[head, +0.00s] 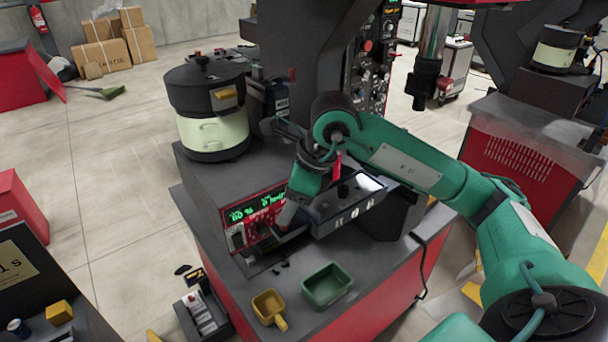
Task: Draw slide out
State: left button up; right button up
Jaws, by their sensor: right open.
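The bowl feeder stands on a red bench with a dark top, its dark and cream bowl (210,110) on a dark housing (215,185). The housing front has a red panel with a green display (255,208). Low on that front, beside the dark chute box (345,212), is a dark slot area that looks like the slide (290,238). My right gripper (284,222) points down at this area with its jaws open. Its fingertips are small and dark here, and I cannot tell whether they touch the slide. My left gripper is out of view.
A green bin (327,286) and a yellow scoop (269,307) stand on the bench in front of the feeder. Small dark parts (281,268) lie near them. A dark column rises behind the bench. The tiled floor at left is mostly free.

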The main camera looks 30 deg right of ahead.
jog(key=b+v, duration=0.1)
jog(key=v, duration=0.9)
jog(key=shift+r+b, duration=0.25)
jog(key=shift+b, duration=0.1)
jog(key=shift+a, duration=0.1)
